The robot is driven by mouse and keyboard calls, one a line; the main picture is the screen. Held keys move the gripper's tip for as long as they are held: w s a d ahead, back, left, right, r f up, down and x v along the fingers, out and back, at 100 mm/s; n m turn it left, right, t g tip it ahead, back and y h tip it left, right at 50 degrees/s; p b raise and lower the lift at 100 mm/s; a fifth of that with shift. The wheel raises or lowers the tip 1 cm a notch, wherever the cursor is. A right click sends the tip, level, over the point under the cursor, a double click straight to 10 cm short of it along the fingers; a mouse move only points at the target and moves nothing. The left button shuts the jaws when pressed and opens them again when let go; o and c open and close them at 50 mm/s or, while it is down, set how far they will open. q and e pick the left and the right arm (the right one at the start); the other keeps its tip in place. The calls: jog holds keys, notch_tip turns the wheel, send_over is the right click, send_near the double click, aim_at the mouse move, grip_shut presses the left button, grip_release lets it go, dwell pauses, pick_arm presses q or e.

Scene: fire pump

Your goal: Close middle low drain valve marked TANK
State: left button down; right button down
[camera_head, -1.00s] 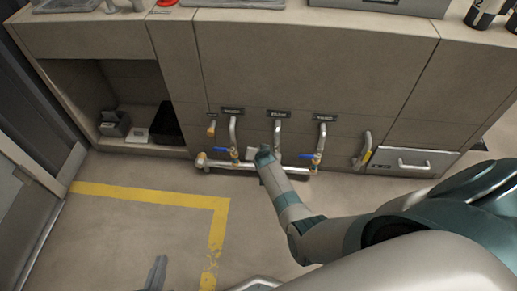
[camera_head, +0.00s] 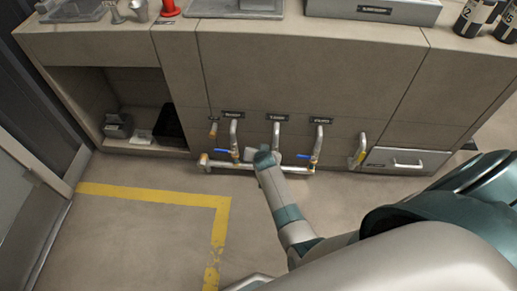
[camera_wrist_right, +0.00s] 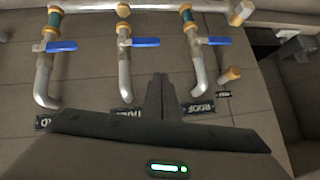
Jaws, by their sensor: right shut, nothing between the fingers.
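Three drain pipes come down the panel. The middle pipe (camera_head: 276,135), with a label (camera_head: 276,117) above it, is partly hidden by my right arm in the head view. In the right wrist view, which is upside down, its label (camera_wrist_right: 122,114) appears to read TANK. Its valve has a blue lever (camera_wrist_right: 145,42) lying across the pipe. My right gripper (camera_wrist_right: 160,80) is shut and empty, between the middle pipe and the ROOF pipe (camera_wrist_right: 197,75), apart from the blue lever. In the head view my right gripper (camera_head: 264,152) is in front of the middle pipe. My left gripper is out of view.
The neighbouring valves have blue levers (camera_wrist_right: 219,41) and (camera_wrist_right: 62,46), also crosswise. A horizontal manifold pipe (camera_head: 215,164) runs near the floor. The floor inside the yellow line (camera_head: 150,197) is clear.

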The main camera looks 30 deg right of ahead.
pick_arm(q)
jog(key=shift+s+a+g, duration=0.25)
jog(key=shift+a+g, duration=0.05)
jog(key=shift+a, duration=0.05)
pick_arm(e)
jog(key=shift+v, duration=1.1)
jog(key=shift+a, duration=0.15)
